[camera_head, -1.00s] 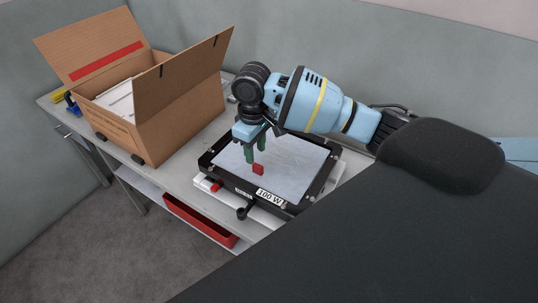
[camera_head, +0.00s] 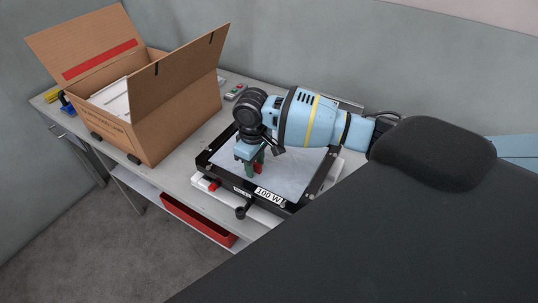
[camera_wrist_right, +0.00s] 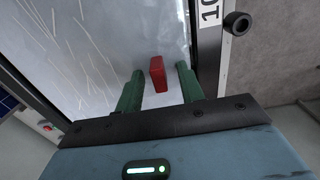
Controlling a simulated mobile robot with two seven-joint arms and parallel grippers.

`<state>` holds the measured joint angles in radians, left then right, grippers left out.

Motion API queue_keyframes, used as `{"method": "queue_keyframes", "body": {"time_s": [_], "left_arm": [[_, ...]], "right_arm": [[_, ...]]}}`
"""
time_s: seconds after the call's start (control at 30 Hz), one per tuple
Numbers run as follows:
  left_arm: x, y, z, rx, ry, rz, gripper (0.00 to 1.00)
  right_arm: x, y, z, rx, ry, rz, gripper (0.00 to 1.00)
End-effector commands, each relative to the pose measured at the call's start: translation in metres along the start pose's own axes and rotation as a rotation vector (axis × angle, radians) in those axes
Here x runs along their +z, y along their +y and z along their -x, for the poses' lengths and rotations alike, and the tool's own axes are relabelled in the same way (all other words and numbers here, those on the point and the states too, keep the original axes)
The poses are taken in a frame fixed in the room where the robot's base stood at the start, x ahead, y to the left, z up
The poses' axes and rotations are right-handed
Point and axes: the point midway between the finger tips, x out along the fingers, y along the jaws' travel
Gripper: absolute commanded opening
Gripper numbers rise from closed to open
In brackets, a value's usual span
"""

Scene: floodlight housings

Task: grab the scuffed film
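The scuffed film (camera_head: 300,168) is a pale sheet lying over the face of the black-framed floodlight housing (camera_head: 222,177), which carries a "100 W" label. In the right wrist view the film (camera_wrist_right: 105,45) shows white scratches. A red tab (camera_head: 258,169) stands up at the film's near edge. My right gripper (camera_head: 252,163) is at the tab, fingers pointing down. In the right wrist view, the tab (camera_wrist_right: 157,74) sits between the two green fingers (camera_wrist_right: 160,78), with gaps on both sides. My left gripper is in neither view.
An open cardboard box (camera_head: 180,120) with white contents stands left of the housing on the grey table (camera_head: 185,172). A red bin (camera_head: 198,219) is on the shelf below. A small grey device (camera_head: 235,91) lies behind. A dark knob (camera_head: 240,211) sticks out at the housing's front.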

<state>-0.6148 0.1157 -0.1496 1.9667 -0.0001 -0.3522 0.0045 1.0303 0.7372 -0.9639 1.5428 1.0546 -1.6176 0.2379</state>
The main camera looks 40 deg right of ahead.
Motion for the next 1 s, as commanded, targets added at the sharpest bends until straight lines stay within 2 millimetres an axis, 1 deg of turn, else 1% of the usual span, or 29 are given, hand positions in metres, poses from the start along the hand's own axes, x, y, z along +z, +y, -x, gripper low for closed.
{"method": "queue_keyframes", "body": {"time_s": [0.03,0.07,0.33,0.73,0.87,1.0], "left_arm": [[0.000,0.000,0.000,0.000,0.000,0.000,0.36],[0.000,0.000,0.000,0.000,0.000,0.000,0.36],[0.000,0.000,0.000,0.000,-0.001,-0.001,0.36],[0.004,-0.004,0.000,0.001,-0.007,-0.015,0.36],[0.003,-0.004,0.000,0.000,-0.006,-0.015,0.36],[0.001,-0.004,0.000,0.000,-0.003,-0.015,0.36]], "right_arm": [[0.000,0.000,0.000,0.000,0.000,0.000,0.38],[0.000,0.000,0.000,0.000,0.000,0.000,0.36],[0.000,0.000,0.001,0.000,0.001,0.000,0.00],[-0.001,0.000,0.003,0.000,0.002,0.000,0.00],[-0.001,0.000,0.012,0.001,0.003,0.000,0.00],[-0.001,0.000,0.028,0.001,0.003,0.000,0.00]]}}
